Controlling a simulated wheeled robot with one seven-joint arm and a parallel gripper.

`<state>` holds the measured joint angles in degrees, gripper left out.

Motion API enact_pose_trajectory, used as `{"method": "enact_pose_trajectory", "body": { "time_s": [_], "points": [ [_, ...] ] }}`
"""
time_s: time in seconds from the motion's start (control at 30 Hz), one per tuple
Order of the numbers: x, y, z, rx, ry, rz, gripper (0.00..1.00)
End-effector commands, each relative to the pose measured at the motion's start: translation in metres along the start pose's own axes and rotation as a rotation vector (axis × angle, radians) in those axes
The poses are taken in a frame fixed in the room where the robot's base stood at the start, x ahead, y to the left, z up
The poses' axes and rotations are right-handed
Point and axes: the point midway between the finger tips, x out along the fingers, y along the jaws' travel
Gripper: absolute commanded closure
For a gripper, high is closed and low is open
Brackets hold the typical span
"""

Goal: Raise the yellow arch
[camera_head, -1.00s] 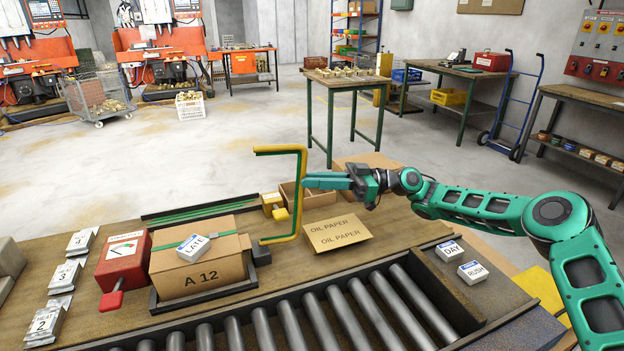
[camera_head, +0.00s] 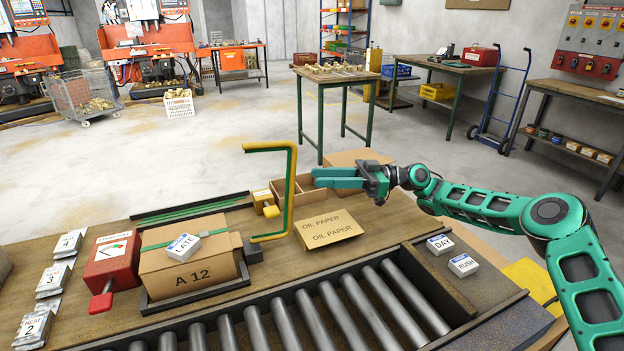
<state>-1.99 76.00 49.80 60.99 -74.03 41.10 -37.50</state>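The yellow arch (camera_head: 290,190) is a bent bar, yellow with a greenish upper part. It stands upright beside the right end of the carton marked A 12 (camera_head: 190,275). Its upper arm and lower arm both point left. My gripper (camera_head: 315,178) is just right of the arch's upright in the picture, with its green fingers pointing left at it. The fingers look parted and hold nothing. A small gap shows between the fingertips and the bar; their distance in depth is hard to tell.
An oil paper packet (camera_head: 328,229) lies below my gripper, with open cardboard boxes (camera_head: 298,190) behind. A small yellow block (camera_head: 265,203) sits left of the upright. A roller conveyor (camera_head: 290,325) runs along the front. A red box (camera_head: 112,258) and several card stacks stand left.

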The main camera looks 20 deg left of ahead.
Motion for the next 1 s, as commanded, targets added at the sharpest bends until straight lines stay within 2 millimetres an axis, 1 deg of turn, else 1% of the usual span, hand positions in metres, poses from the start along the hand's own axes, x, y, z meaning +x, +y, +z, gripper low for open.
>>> {"method": "enact_pose_trajectory", "body": {
  "time_s": [0.03,0.2,0.3,0.4,0.53,0.8,0.9,1.0],
  "points": [
    [-0.011,0.001,0.000,-0.001,0.001,0.004,0.69],
    [-0.039,0.002,0.001,0.000,0.001,0.004,0.69],
    [-0.051,0.003,0.001,0.001,0.000,0.004,0.69],
    [-0.057,0.003,0.001,0.002,0.000,0.003,0.69],
    [-0.060,0.003,0.001,0.003,-0.001,0.004,0.69],
    [-0.059,0.002,0.001,0.005,-0.005,0.003,0.69],
    [-0.055,0.000,0.000,0.025,-0.036,0.001,0.69],
    [-0.047,-0.006,-0.002,0.076,-0.108,-0.001,0.69]
  ]
}}
